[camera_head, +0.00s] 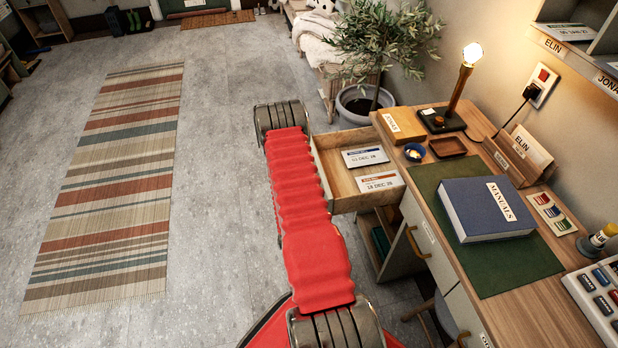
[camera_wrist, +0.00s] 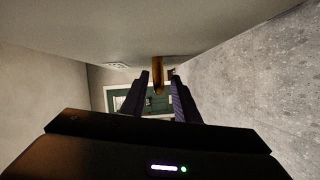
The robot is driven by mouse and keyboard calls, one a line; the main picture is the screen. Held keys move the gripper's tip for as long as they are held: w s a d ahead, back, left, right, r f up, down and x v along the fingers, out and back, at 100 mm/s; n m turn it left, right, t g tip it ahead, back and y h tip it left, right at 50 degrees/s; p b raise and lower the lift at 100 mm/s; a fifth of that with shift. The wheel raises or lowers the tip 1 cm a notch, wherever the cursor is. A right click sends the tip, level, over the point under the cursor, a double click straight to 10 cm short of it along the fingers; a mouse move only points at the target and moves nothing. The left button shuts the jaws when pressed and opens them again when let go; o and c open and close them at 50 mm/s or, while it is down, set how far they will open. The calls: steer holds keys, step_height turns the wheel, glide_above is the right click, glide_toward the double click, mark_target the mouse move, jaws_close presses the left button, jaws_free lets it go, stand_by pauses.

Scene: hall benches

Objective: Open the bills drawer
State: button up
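A wooden desk drawer (camera_head: 336,172) stands pulled out at the desk's far end in the head view. Two printed slips lie in it: an upper slip (camera_head: 365,157) and a lower slip (camera_head: 380,181), each with a December date. The drawer's front and label are hidden from this side. My red-sleeved arm reaches to the drawer's left, and my gripper is hidden there. In the wrist view my gripper (camera_wrist: 161,77) is open. Its dark fingers stand either side of a brass-coloured handle (camera_wrist: 158,64) on a pale front (camera_wrist: 215,30), with gaps showing. A small label (camera_wrist: 115,66) there is unreadable.
The desk (camera_head: 535,310) holds a blue manuals binder (camera_head: 470,215), a lamp (camera_head: 465,80) and a wooden box (camera_head: 403,125). A potted plant (camera_head: 365,100) is behind the drawer. Floor to the left is clear around a striped rug (camera_head: 115,180).

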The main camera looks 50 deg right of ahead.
steer(key=shift+a, duration=0.2)
steer(key=v, duration=1.3)
steer(key=shift+s, duration=0.2)
steer(key=shift+a, duration=0.1)
